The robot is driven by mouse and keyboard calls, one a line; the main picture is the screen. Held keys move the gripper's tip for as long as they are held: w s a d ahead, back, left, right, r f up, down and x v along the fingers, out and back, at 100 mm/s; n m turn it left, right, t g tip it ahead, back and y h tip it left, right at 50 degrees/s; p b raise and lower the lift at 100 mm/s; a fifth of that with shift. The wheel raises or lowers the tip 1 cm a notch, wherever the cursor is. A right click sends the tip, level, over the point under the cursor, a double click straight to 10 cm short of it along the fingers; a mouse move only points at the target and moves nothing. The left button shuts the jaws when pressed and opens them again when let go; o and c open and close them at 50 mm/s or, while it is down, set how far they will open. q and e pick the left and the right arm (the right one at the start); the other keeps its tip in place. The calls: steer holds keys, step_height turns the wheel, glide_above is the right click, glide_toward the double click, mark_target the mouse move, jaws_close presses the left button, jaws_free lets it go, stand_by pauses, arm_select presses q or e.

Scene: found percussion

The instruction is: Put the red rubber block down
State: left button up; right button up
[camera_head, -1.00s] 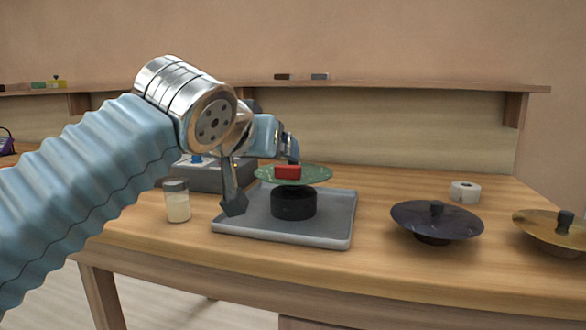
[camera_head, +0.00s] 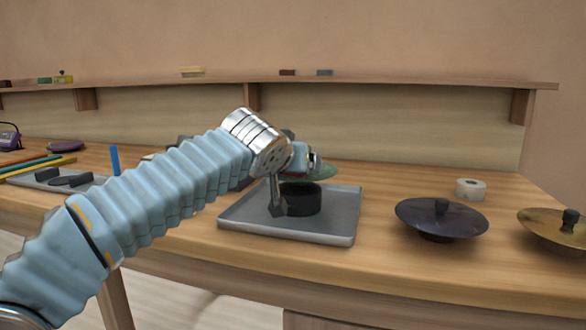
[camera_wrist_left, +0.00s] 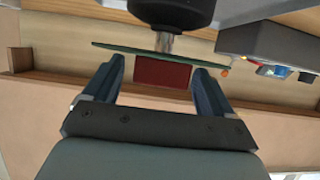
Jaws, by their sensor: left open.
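The red rubber block (camera_wrist_left: 162,73) shows in the left wrist view between my fingers, against the upper face of a thin green disc (camera_wrist_left: 150,53); that view looks upside down. My left gripper (camera_wrist_left: 158,66) is open, one finger on each side of the block, with narrow gaps. A black round base (camera_head: 304,198) stands under the disc on the grey tray (camera_head: 340,230). My right gripper is not in view.
A dark cymbal (camera_head: 440,222), a brass cymbal (camera_head: 556,232) and a white tape roll (camera_head: 470,190) are on the right of the table. Another tray (camera_head: 75,181) with dark pieces is at the left. A shelf (camera_head: 400,83) runs along the wall.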

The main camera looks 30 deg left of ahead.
arm_select(q)
steer(key=c, duration=1.1)
